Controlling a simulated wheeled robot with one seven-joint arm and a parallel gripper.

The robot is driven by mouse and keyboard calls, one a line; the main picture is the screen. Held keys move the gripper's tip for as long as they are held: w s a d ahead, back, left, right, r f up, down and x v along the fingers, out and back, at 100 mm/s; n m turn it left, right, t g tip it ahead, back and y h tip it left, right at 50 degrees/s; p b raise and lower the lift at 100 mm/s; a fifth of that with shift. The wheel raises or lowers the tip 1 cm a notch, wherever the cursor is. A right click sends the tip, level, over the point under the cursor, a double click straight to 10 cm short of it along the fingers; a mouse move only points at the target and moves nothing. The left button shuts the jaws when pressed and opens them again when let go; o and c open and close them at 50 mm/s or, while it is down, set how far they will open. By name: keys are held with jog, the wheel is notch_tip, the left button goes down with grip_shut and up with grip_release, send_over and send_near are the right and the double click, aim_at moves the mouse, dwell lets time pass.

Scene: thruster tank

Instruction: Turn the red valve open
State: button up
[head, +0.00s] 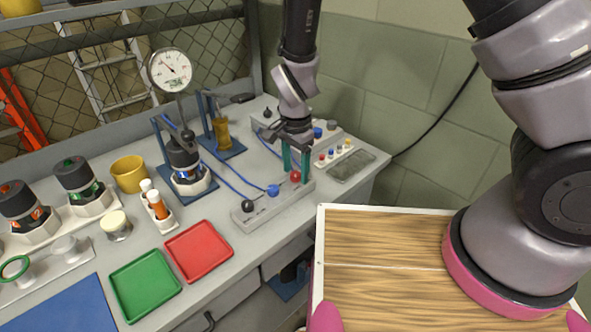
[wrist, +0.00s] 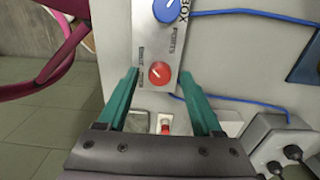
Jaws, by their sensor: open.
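The red valve (head: 295,177) is a small round knob at the right end of a grey valve bar (head: 250,222). It also shows in the wrist view (wrist: 159,74), with a white mark on its face. A larger blue knob (head: 273,190) sits beside it on the bar, and a black knob (head: 248,207) sits at the far left end. My gripper (head: 295,165) is above the red valve with its green fingers pointing down. In the wrist view the fingers are apart, one on each side of the red valve, with gaps between. The gripper is open and empty.
Blue hoses (head: 230,170) run from the bar across the bench. A control box with small coloured buttons (head: 335,153) stands right of my gripper. A gauge (head: 171,69), a yellow mug (head: 129,173), and red (head: 199,250) and green (head: 145,285) trays are to the left.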

jog(key=shift+f, duration=0.3)
grip_shut()
